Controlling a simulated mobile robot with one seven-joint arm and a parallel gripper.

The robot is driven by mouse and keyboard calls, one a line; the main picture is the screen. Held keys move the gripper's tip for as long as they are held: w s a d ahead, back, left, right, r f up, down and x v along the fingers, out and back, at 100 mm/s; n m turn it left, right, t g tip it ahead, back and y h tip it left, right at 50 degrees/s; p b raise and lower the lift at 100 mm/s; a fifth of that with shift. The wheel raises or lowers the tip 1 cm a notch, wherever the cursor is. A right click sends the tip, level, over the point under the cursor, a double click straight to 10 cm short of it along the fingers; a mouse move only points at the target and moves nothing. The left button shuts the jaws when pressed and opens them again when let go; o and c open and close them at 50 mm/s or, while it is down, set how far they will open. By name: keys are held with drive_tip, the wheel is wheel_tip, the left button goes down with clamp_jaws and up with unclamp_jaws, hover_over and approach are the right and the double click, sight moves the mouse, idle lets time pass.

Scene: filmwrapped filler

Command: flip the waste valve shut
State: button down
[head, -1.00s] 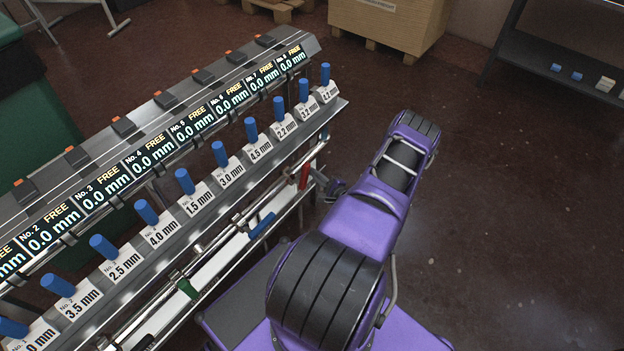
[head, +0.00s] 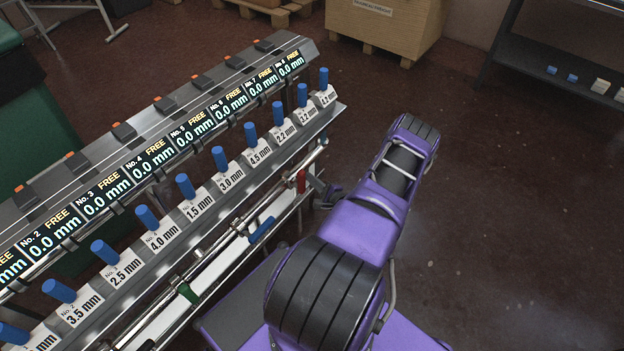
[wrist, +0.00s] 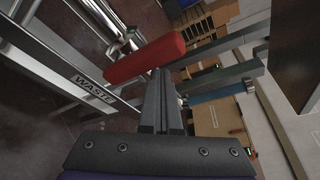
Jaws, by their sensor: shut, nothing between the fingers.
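The waste valve's red handle (wrist: 145,60) lies at a slant just beyond my fingertips in the wrist view, beside a plate marked WASTE (wrist: 92,87). In the head view the red handle (head: 302,181) is near the far end of the pipe rail, standing roughly upright in the picture. My gripper (wrist: 162,76) is shut and empty, its fingertips at the lower edge of the red handle; I cannot tell whether they touch it. In the head view my gripper (head: 322,194) is small and dark, just right of the handle.
A blue handle (head: 262,230) and a green handle (head: 187,292) sit along the same rail. The panel (head: 330,117) with several blue knobs overhangs the rail. A wooden crate (head: 385,25) stands behind. Floor (head: 510,220) on the right is clear.

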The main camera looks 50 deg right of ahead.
drive_tip(key=shift+w+a, duration=0.1)
drive_tip(key=shift+a, duration=0.25)
drive_tip(key=d+b, duration=0.2)
drive_tip(key=d, duration=0.2)
drive_tip(key=f+p+v, duration=0.1)
drive_tip(key=v, duration=0.8)
drive_tip(key=shift+s+f, duration=0.35)
drive_tip(key=shift+s, duration=0.1)
drive_tip(key=shift+a, duration=0.15)
